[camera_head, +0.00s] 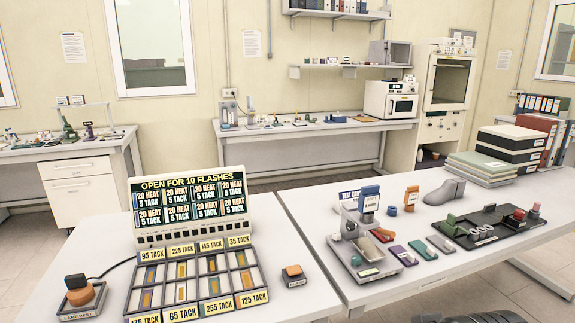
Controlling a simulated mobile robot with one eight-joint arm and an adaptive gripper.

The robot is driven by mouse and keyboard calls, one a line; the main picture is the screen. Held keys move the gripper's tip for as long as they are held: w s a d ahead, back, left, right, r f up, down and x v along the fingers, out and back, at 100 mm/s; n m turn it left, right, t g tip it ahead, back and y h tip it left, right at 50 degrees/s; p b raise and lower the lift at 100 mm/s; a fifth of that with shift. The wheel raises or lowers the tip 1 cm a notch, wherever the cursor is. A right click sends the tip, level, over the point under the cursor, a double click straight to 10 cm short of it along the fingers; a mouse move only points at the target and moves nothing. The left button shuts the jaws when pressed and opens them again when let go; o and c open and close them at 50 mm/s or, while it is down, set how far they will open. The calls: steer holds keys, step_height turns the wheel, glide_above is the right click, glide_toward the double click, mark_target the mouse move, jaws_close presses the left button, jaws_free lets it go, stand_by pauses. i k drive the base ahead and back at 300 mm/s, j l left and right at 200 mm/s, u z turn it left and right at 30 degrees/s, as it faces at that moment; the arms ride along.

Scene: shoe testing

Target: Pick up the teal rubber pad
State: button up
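A flat teal-green pad (423,250), which looks like the teal rubber pad, lies on the right-hand white table. It sits in a slanted row between a purple pad (403,256) and a grey pad (440,244), and its upper face is uncovered. A small green piece also lies on the grey test device (352,250) to its left. No gripper fingers are visible. Only a dark, ridged shape shows at the bottom edge, below the row of pads, and I cannot tell whether it is part of me.
Right of the pads is a black tray (468,240) with several parts. Behind them stand a blue block (369,198), an orange block (411,198) and a grey shoe last (443,192). The table's front strip below the pads is clear. A sample box (197,284) stands on the left table.

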mark_target(426, 253)
steer(key=l, duration=1.45)
